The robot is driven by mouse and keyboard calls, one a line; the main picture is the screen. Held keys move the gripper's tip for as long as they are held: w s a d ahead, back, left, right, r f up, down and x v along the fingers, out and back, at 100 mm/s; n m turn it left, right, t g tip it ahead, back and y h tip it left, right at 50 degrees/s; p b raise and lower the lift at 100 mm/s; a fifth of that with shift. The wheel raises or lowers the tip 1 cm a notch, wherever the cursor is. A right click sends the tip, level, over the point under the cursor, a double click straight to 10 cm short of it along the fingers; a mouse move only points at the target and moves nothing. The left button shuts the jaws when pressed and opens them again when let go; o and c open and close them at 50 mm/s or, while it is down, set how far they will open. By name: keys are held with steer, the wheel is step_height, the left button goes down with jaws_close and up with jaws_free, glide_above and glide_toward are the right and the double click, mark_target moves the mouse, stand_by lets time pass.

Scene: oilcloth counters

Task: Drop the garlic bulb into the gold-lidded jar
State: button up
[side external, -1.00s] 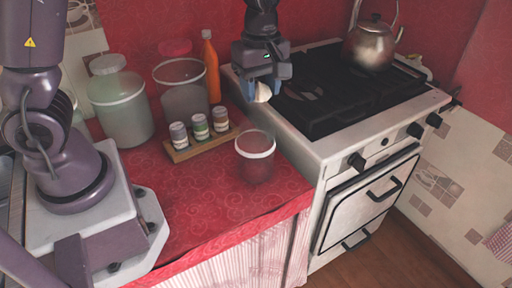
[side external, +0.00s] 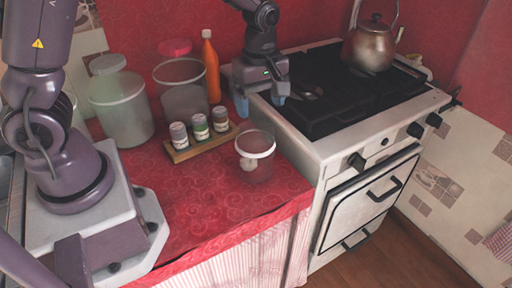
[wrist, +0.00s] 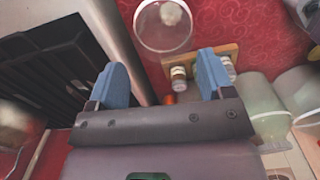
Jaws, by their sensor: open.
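The white garlic bulb (side external: 249,163) shows through the clear wall of a small open jar with a pale rim (side external: 262,150), at the front of the red counter. In the wrist view the bulb (wrist: 171,13) lies within the round rim of that jar (wrist: 140,35). I cannot tell whether it rests on the bottom. No gold lid is clearly visible on any jar. My gripper (side external: 262,103) is open and empty, above and behind the small jar, near the stove's left edge. Its blue fingers stand apart in the wrist view (wrist: 161,72).
A rack (side external: 200,146) with three small spice bottles stands left of the small jar. Behind it are a larger open container (side external: 184,100), a lidded container (side external: 122,105) and an orange bottle (side external: 211,70). The stove (side external: 350,105) with a kettle (side external: 370,46) is at right.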

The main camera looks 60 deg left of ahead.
steer(key=shift+r, duration=0.1)
step_height(320, 180, up, 13)
stand_by(0.4)
steer(key=s+r+m+t, duration=0.2)
steer(key=s+m+t, duration=0.3)
steer(key=s+m, duration=1.1)
steer(key=shift+s+r+m+t, duration=0.15)
steer(key=shift+s+m+t, duration=0.2)
steer(key=shift+m, duration=0.45)
